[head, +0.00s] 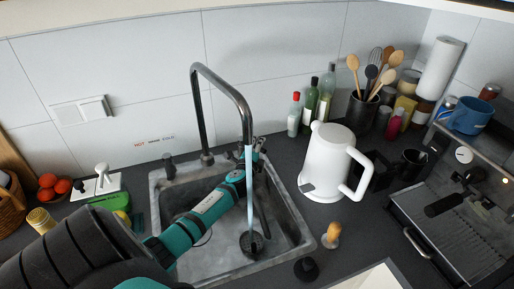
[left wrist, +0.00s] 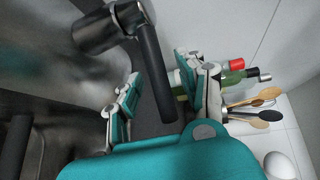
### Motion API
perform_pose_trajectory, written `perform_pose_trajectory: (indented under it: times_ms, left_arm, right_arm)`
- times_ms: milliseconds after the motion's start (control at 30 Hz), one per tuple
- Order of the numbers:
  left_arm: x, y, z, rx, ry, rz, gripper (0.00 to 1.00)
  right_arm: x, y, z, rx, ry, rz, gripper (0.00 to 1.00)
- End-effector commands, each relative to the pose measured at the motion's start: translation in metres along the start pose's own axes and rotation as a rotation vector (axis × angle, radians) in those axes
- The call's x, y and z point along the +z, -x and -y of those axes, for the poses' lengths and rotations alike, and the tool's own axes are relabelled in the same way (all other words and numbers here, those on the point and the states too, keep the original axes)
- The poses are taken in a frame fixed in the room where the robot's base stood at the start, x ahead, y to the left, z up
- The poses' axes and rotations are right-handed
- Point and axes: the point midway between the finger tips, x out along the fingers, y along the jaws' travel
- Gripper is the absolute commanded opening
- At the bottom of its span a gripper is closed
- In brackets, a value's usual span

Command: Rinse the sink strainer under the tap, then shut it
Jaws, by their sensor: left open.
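The chrome tap (head: 220,82) arches over the grey sink (head: 295,225), and a pale stream of water runs down from its spout. The stream falls onto a dark round strainer (head: 252,243) low in the basin; I cannot tell whether it sits in the drain. My right gripper is not in view.
A white kettle (head: 326,160) stands close to the sink's right side.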

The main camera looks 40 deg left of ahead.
Motion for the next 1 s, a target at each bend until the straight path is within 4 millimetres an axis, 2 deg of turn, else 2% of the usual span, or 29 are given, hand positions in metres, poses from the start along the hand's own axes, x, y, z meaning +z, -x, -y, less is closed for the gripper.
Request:
perform_pose_trajectory:
  times_ms: [200,500,1000]
  left_arm:
    - [-0.0004,0.0000,0.0001,0.000,0.000,-0.001,0.39]
    - [-0.0004,0.0002,0.0001,0.000,0.000,0.000,0.00]
    - [0.0000,0.0008,-0.0012,0.002,0.000,-0.005,0.00]
  right_arm:
    - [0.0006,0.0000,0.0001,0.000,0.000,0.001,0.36]
    - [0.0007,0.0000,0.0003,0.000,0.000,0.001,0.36]
    - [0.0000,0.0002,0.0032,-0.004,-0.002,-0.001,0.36]
